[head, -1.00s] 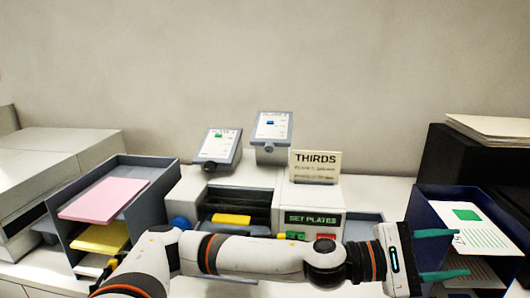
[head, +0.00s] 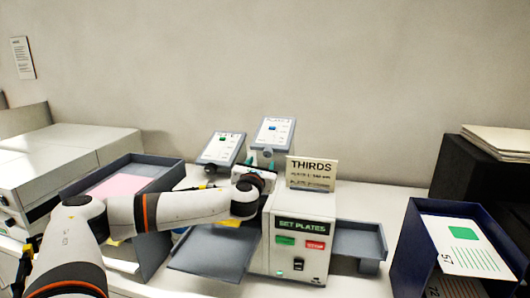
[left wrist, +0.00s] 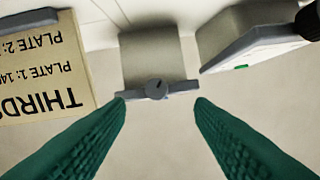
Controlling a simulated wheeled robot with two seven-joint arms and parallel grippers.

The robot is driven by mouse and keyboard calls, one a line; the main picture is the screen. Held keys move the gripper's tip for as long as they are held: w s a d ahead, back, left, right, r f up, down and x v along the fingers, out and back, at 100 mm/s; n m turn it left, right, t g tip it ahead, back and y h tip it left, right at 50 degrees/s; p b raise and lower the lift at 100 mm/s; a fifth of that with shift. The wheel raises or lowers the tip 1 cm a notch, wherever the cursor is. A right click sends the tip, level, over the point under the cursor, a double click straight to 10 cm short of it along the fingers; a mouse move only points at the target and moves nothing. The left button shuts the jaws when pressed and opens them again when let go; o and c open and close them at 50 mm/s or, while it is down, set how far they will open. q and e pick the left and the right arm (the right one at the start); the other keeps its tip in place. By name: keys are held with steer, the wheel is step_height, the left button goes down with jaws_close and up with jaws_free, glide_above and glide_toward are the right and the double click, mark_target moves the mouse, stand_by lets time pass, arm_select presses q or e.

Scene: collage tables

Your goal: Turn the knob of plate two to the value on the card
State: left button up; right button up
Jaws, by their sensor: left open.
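Plate two appears to be the tilted panel with a blue mark (head: 273,131), the further right of two; its label is too blurred to be sure. Its round grey knob (left wrist: 156,88) sits on the panel's edge, with a dark pointer line. My left gripper (head: 261,162) is open in front of this panel. In the left wrist view its teal fingertips (left wrist: 160,104) are on either side of the knob, with a gap at each side. The card (head: 311,173) reads THIRDS; its plate two value is cut off in the wrist view and unreadable in the head view. My right gripper is out of view.
The other panel, with a green mark (head: 221,147), stands close to the left. The white machine (head: 300,245) with green and red buttons is below the card. A blue bin (head: 407,250) stands right, a grey tray rack (head: 165,165) left.

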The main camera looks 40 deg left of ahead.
mark_target(267, 154)
arm_select(q)
steer(key=p+x, duration=0.2)
steer(key=x, duration=0.3)
steer(key=shift+w+d+r, duration=0.15)
steer(key=shift+w, duration=0.15)
steer(key=shift+x, duration=0.85)
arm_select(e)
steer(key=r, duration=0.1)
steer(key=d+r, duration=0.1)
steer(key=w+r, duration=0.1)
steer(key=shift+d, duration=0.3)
arm_select(q)
steer(key=shift+s, duration=0.1)
steer(key=c, duration=1)
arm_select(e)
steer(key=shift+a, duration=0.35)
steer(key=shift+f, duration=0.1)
